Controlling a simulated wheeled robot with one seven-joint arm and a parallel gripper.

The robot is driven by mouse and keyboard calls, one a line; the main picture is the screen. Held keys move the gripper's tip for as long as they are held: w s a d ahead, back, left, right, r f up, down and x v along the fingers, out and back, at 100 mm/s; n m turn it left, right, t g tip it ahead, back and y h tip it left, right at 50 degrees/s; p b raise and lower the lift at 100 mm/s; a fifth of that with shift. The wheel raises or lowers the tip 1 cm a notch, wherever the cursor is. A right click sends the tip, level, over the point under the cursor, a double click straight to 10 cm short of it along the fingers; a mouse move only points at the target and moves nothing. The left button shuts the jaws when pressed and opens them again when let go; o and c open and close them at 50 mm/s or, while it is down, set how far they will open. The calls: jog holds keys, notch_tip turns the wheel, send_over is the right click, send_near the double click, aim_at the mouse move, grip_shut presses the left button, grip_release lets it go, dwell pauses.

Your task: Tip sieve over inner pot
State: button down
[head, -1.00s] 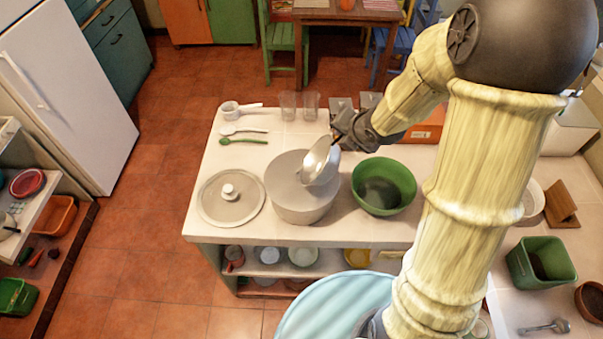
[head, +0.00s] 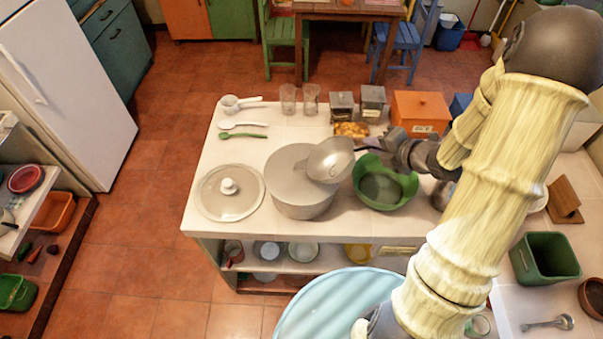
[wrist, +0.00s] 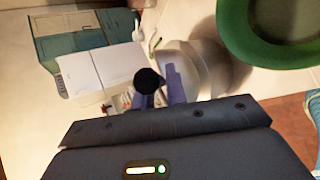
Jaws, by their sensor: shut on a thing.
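The grey sieve (head: 331,162) is over the right part of the grey pot (head: 298,200) in the head view, its bowl tilted. My gripper (head: 388,148) is right of the sieve, above the green bowl's far rim, shut on the sieve's dark handle. In the wrist view my fingers (wrist: 160,93) close around the handle (wrist: 149,82), seen end-on; the sieve bowl is not clearly visible there.
The green bowl (head: 385,190) stands right of the pot. A round lid (head: 230,202) lies left of it. Behind are spoons, two glasses, grey canisters (head: 373,102), yellowish food pieces (head: 351,129) and an orange box (head: 420,112).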

jog(key=s+d+f+m+t+y+b, duration=0.1)
jog(key=d+f+m+t+y+b, duration=0.1)
jog(key=d+f+y+b, duration=0.3)
jog(key=shift+s+d+f+m+t+b, duration=0.45)
jog(key=shift+d+f+b, duration=0.8)
jog(key=shift+d+b, duration=0.9)
jog(key=shift+w, duration=0.1)
jog(key=shift+w, duration=0.15)
